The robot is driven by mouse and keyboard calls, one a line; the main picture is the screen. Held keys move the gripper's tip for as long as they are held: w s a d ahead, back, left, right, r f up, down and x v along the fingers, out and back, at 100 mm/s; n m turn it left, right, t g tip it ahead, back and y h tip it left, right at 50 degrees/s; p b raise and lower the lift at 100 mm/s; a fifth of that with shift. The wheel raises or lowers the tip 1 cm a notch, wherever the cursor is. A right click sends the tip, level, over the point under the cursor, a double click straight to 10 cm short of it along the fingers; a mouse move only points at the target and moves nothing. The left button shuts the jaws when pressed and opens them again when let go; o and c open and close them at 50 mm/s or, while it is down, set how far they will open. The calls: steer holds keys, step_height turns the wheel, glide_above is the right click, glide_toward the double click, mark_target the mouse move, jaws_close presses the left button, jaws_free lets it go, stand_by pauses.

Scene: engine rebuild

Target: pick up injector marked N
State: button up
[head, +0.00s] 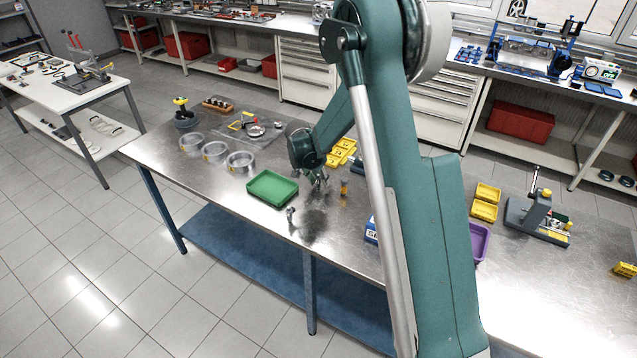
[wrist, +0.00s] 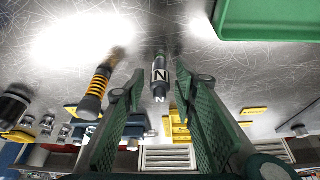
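In the head view my gripper (head: 319,178) is low over the steel table, right of the green tray; I cannot make out the N injector clearly there. Another injector with an orange spring (wrist: 98,86) stands beside the left finger in the wrist view, and shows right of my gripper in the head view (head: 343,188).
The green tray (head: 272,188) is close by my gripper. Yellow bins (head: 340,153) stand behind it. A small grey part (head: 290,214) stands in front of the tray. A dark part (wrist: 12,106) shows at the wrist view's left edge.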

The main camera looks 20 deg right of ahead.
steer(key=shift+c, duration=0.7)
steer(key=c, duration=0.7)
steer(key=shift+c, duration=0.2)
steer(key=shift+r, duration=0.1)
steer(key=shift+r, duration=4.9)
